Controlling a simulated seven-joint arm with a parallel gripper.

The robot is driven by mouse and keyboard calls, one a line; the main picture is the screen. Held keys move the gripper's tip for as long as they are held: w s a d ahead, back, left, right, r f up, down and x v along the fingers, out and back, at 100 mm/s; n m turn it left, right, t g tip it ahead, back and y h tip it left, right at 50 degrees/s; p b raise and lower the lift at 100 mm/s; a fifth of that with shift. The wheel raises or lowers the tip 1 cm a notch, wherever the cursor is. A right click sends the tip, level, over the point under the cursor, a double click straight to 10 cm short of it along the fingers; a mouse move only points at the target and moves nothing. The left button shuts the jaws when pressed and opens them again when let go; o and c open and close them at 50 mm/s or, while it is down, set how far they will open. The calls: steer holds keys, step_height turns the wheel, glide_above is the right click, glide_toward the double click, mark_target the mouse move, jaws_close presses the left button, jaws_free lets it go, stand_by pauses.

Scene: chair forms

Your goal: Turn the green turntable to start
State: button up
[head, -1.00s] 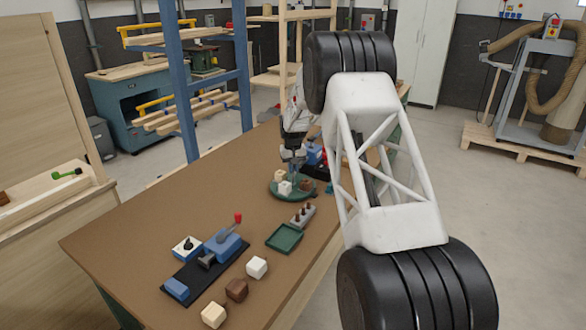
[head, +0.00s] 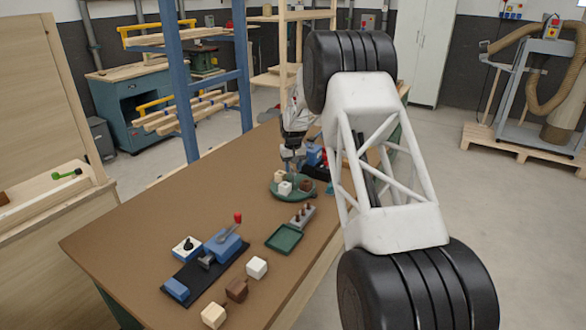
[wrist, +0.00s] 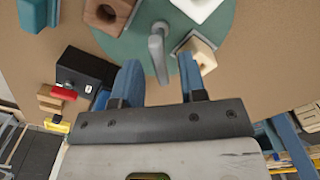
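The green turntable (head: 298,197) is a round disc on the brown bench, with a cream block (head: 279,177), a white block (head: 285,188) and a brown block (head: 306,185) on it. In the wrist view the disc (wrist: 222,28) fills the top middle. A grey bent handle (wrist: 157,48) rises from it. My gripper (wrist: 160,78) is open, with its blue fingers apart and the handle between them in the picture. I cannot tell whether either finger touches the handle. In the head view my gripper (head: 289,165) is over the turntable, its fingertips small and unclear.
A grey rack with brown pegs (head: 302,215) and a green tray (head: 284,238) lie in front of the turntable. A blue clamp-like device (head: 222,246) and several loose blocks are nearer.

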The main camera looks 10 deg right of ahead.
steer(key=shift+r, duration=3.7)
steer(key=shift+s+r, duration=0.2)
steer(key=shift+r, duration=0.05)
steer(key=s+a+r, duration=0.2)
steer(key=s+r, duration=0.4)
steer(key=s, duration=0.5)
steer(key=s+a+r+t, duration=0.1)
steer(key=s+a+r, duration=0.1)
steer(key=s+r, duration=0.7)
steer(key=s+a+r, duration=0.1)
steer(key=s+r, duration=0.3)
steer(key=s, duration=0.9)
steer(key=s+a+f, duration=0.1)
steer(key=s+f, duration=0.1)
steer(key=s, duration=1.5)
steer(key=s+a+f+t, duration=0.1)
steer(key=s+a+f, duration=0.1)
steer(key=s, duration=1.6)
steer(key=shift+s+f+t, duration=0.25)
steer(key=shift+f+t, duration=0.05)
steer(key=shift+f, duration=0.05)
